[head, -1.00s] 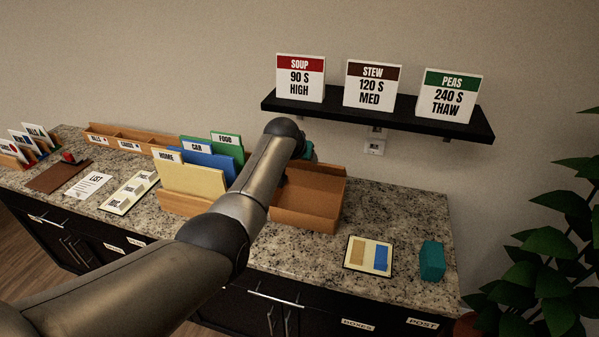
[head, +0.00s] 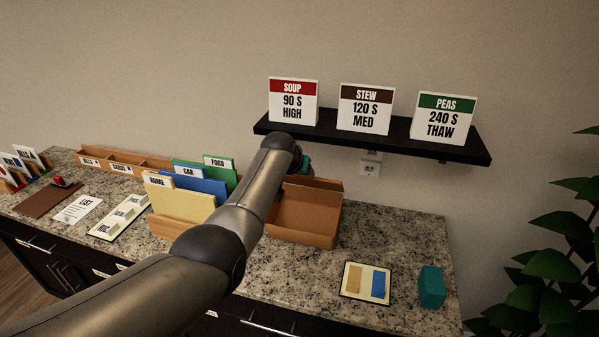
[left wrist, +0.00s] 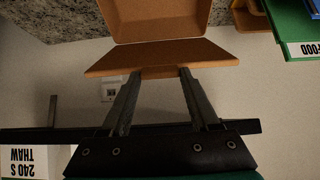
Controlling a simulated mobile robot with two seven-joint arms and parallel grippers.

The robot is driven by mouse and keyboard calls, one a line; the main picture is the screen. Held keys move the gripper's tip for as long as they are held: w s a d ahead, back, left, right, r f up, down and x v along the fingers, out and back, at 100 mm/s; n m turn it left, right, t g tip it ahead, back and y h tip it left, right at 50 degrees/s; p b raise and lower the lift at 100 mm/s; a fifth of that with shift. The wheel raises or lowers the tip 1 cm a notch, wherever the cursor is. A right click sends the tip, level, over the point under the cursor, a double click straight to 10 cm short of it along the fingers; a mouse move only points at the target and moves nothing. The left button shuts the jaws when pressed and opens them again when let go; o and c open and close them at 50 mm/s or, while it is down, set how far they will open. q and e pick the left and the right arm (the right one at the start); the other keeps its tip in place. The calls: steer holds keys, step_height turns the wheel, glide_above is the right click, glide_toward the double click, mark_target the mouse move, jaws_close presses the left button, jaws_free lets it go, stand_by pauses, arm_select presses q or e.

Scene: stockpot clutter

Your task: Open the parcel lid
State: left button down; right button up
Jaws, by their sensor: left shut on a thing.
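The brown cardboard parcel (head: 300,234) stands on the counter to the right of the folders, its inside partly showing. Its lid (head: 326,184) is raised at the back, toward the wall. In the left wrist view the lid (left wrist: 160,55) lies across the picture below the open box (left wrist: 150,17). My left gripper (left wrist: 160,74) is shut on the lid's edge, with one finger at each side of a small tab. In the head view my left gripper (head: 306,167) is mostly hidden behind my own arm. My right gripper is not in view.
A black shelf (head: 375,142) with three label cards overhangs the counter behind the parcel. Upright folders (head: 187,204) stand close on the left. A mat with coloured strips (head: 366,282) and a teal block (head: 432,287) lie front right. The counter right of the parcel is mostly clear.

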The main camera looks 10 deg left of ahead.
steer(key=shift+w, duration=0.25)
arm_select(q)
steer(key=shift+c, duration=0.6)
jaws_free()
steer(key=shift+r, duration=0.1)
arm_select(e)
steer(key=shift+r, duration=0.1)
arm_select(q)
steer(key=p+v, duration=0.2)
steer(key=v, duration=1.3)
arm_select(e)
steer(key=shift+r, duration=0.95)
arm_select(q)
steer(key=shift+s, duration=0.1)
